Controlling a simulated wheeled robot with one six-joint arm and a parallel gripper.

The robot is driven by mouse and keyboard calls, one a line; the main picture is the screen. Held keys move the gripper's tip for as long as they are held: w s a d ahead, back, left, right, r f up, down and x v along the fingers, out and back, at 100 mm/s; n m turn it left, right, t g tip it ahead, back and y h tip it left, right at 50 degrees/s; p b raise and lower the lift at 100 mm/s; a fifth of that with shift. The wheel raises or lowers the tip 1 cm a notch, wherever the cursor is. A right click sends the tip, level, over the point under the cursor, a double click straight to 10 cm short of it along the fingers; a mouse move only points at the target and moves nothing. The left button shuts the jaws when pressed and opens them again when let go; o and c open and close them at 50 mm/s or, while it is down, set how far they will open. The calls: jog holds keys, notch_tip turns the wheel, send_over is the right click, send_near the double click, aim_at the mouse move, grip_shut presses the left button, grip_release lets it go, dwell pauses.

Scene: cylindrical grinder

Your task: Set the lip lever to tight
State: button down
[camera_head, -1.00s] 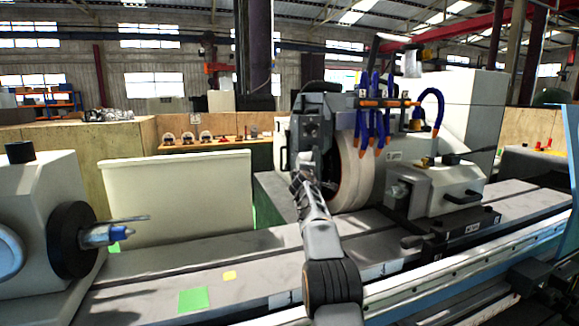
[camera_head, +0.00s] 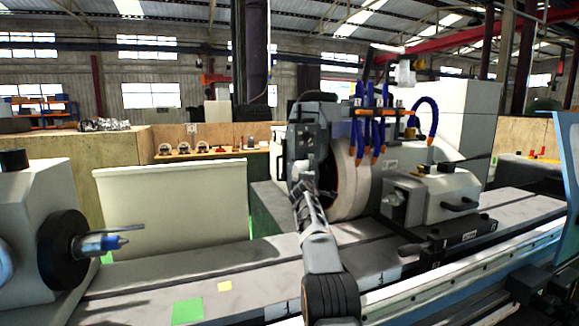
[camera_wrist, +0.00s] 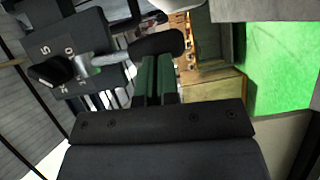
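In the wrist view my gripper (camera_wrist: 159,60) shows two green-lined fingers side by side with a narrow gap. A black rounded handle (camera_wrist: 158,42) lies at the fingertips. A light grey rod (camera_wrist: 106,60) runs left from near it to a dark block with a numbered dial and black knob (camera_wrist: 50,72). This rod and handle may be the lip lever; I see no tight mark. Whether the fingers hold the handle is unclear. In the head view my arm reaches up to the left side of the grinding wheel (camera_head: 352,180); the fingertips are too small to tell.
The wheel housing (camera_head: 301,135) stands close to my arm. A headstock with a pointed centre (camera_head: 100,243) is at the left, a grey tailstock-like unit (camera_head: 430,195) at the right. The machine bed (camera_head: 240,270) between them is mostly free. Blue coolant hoses (camera_head: 375,130) hang over the wheel.

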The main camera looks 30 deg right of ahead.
jog(key=shift+a+f, duration=0.1)
jog(key=shift+f, duration=0.15)
jog(key=w+a+b+v, duration=0.1)
jog(key=a+b+v, duration=0.1)
jog(key=b+v, duration=0.8)
jog(key=shift+a+b+v, duration=0.2)
jog(key=shift+b+v, duration=0.2)
jog(key=shift+v, duration=0.85)
jog(key=shift+w+r, duration=0.1)
jog(key=shift+w, duration=0.05)
